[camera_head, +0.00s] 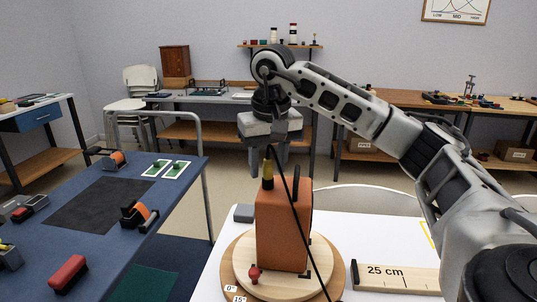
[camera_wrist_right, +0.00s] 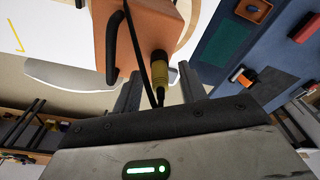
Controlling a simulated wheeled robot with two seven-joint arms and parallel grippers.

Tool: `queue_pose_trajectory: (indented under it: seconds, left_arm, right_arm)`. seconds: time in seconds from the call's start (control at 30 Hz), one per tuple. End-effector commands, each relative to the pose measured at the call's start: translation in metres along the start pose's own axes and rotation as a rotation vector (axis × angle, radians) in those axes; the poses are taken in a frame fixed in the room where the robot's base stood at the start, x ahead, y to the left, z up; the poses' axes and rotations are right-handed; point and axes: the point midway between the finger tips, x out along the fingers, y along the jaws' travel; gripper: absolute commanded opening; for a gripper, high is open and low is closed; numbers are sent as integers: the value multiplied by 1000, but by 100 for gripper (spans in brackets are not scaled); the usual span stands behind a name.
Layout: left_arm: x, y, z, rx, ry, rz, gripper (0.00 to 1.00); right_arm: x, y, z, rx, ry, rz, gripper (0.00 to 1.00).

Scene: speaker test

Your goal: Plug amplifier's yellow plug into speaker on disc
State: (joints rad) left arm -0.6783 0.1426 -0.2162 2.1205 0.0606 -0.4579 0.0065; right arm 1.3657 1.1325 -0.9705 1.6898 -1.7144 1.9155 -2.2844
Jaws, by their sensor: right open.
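The orange speaker (camera_head: 283,235) stands upright on a pale round wooden disc (camera_head: 315,262). A yellow plug (camera_head: 267,182) with a black cable stands upright at the speaker's top; it appears seated there, though its tip is hidden. It also shows against the speaker (camera_wrist_right: 135,30) in the right wrist view, as the yellow plug (camera_wrist_right: 161,75). My right gripper (camera_head: 268,168) is open just above the speaker, its fingers (camera_wrist_right: 158,88) on either side of the plug and cable, apart from them. The cable hangs down in front of the speaker. I cannot identify the amplifier. My left gripper is out of view.
A red knob (camera_head: 255,274) sits at the disc's front. A wooden board marked 25 cm (camera_head: 400,279) lies right of it on the white table (camera_head: 375,230). A grey block (camera_head: 244,213) is behind left. A blue table (camera_head: 75,200) with several small devices stands left.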

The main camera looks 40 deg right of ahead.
Motion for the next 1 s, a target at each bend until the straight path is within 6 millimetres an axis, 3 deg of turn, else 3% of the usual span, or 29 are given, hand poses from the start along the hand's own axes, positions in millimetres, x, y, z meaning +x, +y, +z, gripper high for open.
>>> queue_pose_trajectory:
  seconds: [0.17, 0.5, 0.7, 1.0]
  left_arm:
    - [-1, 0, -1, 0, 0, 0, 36]
    - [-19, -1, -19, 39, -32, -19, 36]
    - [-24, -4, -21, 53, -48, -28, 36]
    - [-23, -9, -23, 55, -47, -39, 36]
  right_arm:
    - [-17, -1, -1, 0, 4, -3, 42]
    - [-105, 0, -2, 1, 6, -1, 42]
    - [-142, 0, -1, 1, 3, -1, 42]
    - [-160, 0, 0, 0, 0, -1, 42]
